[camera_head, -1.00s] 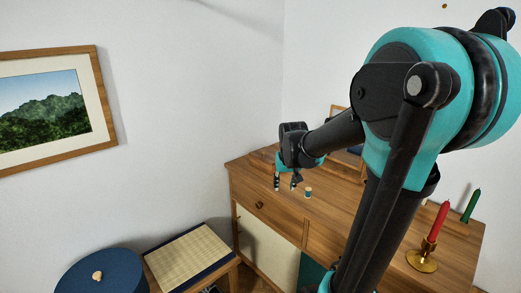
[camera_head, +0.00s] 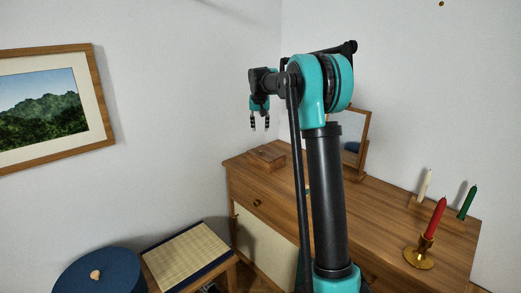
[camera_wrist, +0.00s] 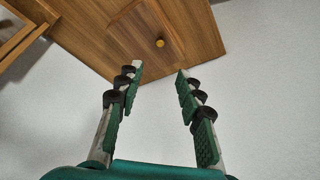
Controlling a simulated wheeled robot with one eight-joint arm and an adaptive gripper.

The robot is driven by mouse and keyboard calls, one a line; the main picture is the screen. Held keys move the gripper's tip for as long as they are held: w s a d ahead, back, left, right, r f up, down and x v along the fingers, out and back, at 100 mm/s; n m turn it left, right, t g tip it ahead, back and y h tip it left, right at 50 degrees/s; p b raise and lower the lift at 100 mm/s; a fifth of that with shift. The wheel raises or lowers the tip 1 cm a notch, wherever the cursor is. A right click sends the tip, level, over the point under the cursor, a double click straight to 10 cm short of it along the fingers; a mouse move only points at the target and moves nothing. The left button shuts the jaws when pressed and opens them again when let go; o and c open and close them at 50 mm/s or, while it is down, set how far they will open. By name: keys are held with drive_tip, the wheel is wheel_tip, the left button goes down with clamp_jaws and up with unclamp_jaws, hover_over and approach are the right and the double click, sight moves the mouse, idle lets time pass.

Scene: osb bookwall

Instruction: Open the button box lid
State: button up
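The button box (camera_head: 267,158) is a small, low wooden box at the far left corner of the dresser top. Its lid looks shut. In the wrist view, a small round yellowish knob (camera_wrist: 160,43) shows on the wood beyond my fingertips, apparently on the lid. The box edges are hard to tell from the dresser wood there. My gripper (camera_head: 260,128) hangs above and slightly left of the box in the head view, fingers pointing down. The wrist view also shows my gripper (camera_wrist: 160,70) with its fingers apart and nothing between them.
A framed mirror (camera_head: 364,140) stands on the dresser (camera_head: 395,205) right of the box. Red (camera_head: 436,217), green (camera_head: 467,201) and cream (camera_head: 424,186) candles stand at the right end. White walls meet close behind the box corner. A woven-top stool (camera_head: 187,255) stands below left.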

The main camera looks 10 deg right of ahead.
sight(260, 152)
drive_tip(key=x, duration=1.5)
drive_tip(key=shift+w+f, duration=0.1)
drive_tip(key=shift+f, duration=0.15)
clamp_jaws()
